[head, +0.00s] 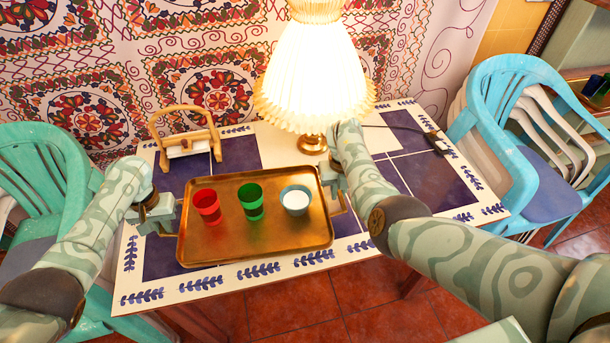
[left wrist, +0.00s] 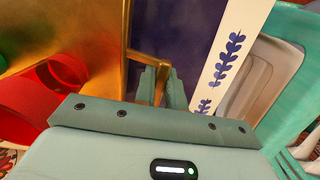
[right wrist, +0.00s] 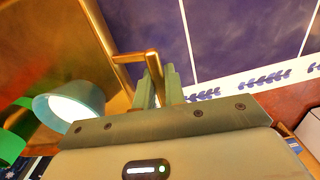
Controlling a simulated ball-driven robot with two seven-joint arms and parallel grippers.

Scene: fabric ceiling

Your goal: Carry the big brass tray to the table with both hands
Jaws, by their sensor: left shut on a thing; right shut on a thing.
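The big brass tray (head: 265,240) is over the tiled table (head: 225,278) in the head view and looks about level. I cannot tell whether it touches the tabletop. On it stand a red cup (head: 207,207), a green cup (head: 251,201) and a teal bowl with white contents (head: 295,201), all upright. My left gripper (head: 168,222) is shut on the tray's left handle, which shows in the left wrist view (left wrist: 160,82). My right gripper (head: 340,203) is shut on the right handle, which shows in the right wrist view (right wrist: 153,66).
A lit lamp (head: 315,75) with a pleated shade stands behind the tray. A wooden napkin holder (head: 185,145) stands at the back left. Blue stacked chairs (head: 510,110) are at the right and a turquoise chair (head: 40,165) at the left. The table's right part is mostly clear.

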